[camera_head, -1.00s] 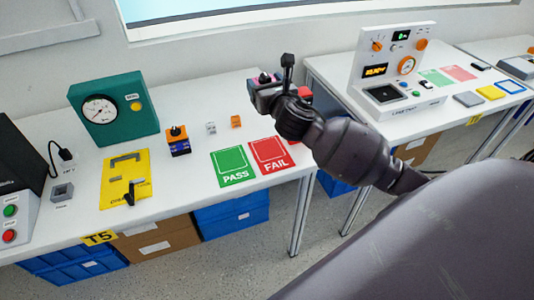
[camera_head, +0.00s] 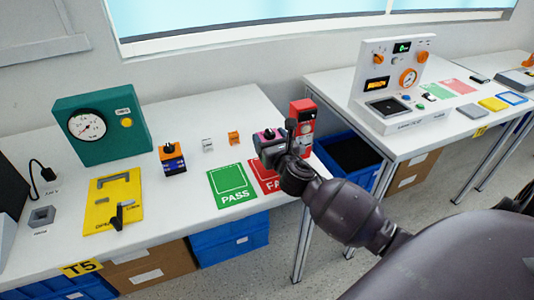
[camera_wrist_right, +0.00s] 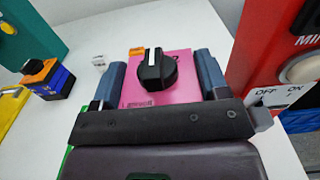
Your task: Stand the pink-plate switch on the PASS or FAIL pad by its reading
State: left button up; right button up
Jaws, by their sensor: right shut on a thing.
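My right gripper (camera_head: 272,143) is shut on the pink-plate switch and holds it over the far part of the FAIL pad. In the right wrist view the switch's pink plate (camera_wrist_right: 180,85) lies between the two grey-blue fingers. Its black knob (camera_wrist_right: 157,72) has a white mark pointing toward the top of the picture; small lettering on the plate is unreadable. The green PASS pad (camera_head: 224,180) lies clear on the table. The red FAIL pad (camera_head: 259,178) beside it is partly hidden by my gripper. My left gripper is not in view.
A red box (camera_head: 302,112) stands close to the right of my gripper. An orange-topped switch (camera_head: 172,158), small white and orange blocks (camera_head: 234,138), a green gauge box (camera_head: 100,117) and a yellow plate (camera_head: 103,208) stand farther left. The table's right edge is near.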

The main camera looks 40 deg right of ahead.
jog(key=shift+f, duration=0.4)
notch_tip(320, 180, down, 4)
jog(key=shift+r+b, duration=0.15)
jog(key=shift+b, duration=0.75)
jog(key=shift+f, duration=0.2)
jog(key=shift+r, duration=0.2)
jog(key=shift+f, duration=0.15)
jog(key=o, duration=1.1)
